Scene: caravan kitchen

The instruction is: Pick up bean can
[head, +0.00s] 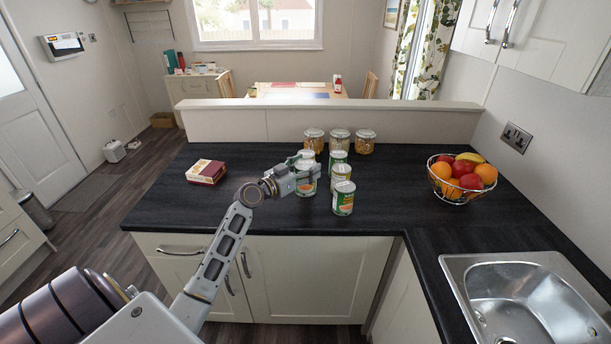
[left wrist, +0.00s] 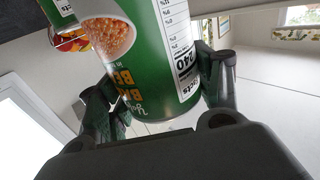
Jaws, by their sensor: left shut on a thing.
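Several green and white cans stand in a group on the dark counter. My left gripper (head: 303,174) is at the left side of this group. In the left wrist view, its two fingers (left wrist: 155,95) are closed around a green bean can (left wrist: 148,70) with a picture of beans and a white nutrition panel. In the head view, the held can (head: 306,187) is partly hidden by the gripper. Other cans stand close to its right, such as the front can (head: 343,198) and the can behind it (head: 341,174). My right gripper is not in view.
Several glass jars (head: 340,139) stand behind the cans, before the raised ledge (head: 400,107). A red and cream box (head: 206,172) lies to the left. A wire fruit bowl (head: 460,191) and a sink (head: 526,297) are at the right. The counter (head: 250,212) is clear in front.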

